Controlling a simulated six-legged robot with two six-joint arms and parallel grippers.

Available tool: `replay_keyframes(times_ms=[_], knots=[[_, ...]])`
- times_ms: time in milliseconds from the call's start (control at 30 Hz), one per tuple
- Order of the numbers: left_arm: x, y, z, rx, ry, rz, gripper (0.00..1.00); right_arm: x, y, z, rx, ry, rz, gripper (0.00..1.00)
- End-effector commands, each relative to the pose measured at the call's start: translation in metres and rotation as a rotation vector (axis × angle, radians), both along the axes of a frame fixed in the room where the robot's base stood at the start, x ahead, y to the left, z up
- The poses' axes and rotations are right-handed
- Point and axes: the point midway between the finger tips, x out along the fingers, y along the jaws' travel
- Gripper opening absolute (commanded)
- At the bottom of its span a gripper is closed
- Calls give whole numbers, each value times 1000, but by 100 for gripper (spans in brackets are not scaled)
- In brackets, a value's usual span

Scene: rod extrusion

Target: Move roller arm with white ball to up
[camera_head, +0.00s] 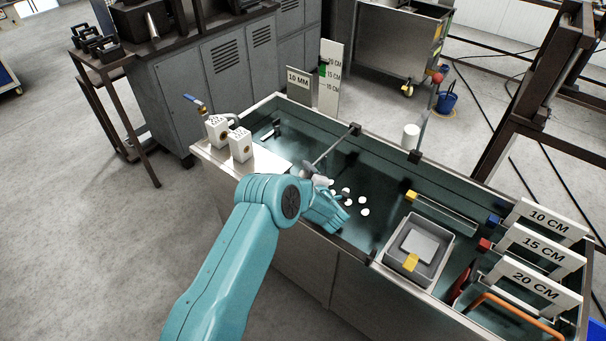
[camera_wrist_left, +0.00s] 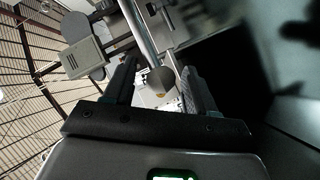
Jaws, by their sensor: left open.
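My teal left arm reaches over the tank. Its gripper (camera_head: 326,208) is low inside, and its fingertips are hard to make out there. A thin roller arm (camera_head: 334,147) slants from a black clamp on the far rim down towards the gripper. I cannot pick out a white ball at its lower end for sure. In the left wrist view my gripper (camera_wrist_left: 160,78) is open, with dark fingers either side of a metal rod (camera_wrist_left: 139,30) and a grey rounded end (camera_wrist_left: 156,80). Contact cannot be told. Another upright arm with a red ball (camera_head: 438,78) stands at the far rim.
Several white pieces (camera_head: 348,197) lie on the tank floor beside my gripper. A grey bin (camera_head: 447,257) sits to the right. Two white boxes (camera_head: 240,145) stand on the left ledge. Signs with lengths (camera_head: 546,222) stand at the right end. A white cylinder (camera_head: 411,138) is near the far rim.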

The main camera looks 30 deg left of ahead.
Motion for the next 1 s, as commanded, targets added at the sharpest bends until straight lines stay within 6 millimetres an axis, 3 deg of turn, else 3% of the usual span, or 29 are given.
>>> replay_keyframes(times_ms=[333, 500, 767, 1000], knots=[[3, 4, -1, 0, 0, 0, 56, 0, 0, 0, 0, 0, 0, 56], [3, 4, -1, -1, 1, 1, 1, 0, 0, 0, 0, 0, 0, 56], [2, 4, 4, 1, 13, 0, 0, 0, 0, 4, 0, 0, 0, 56], [2, 4, 41, 9, 107, 0, 0, 0, 0, 28, 0, 0, 0, 56]])
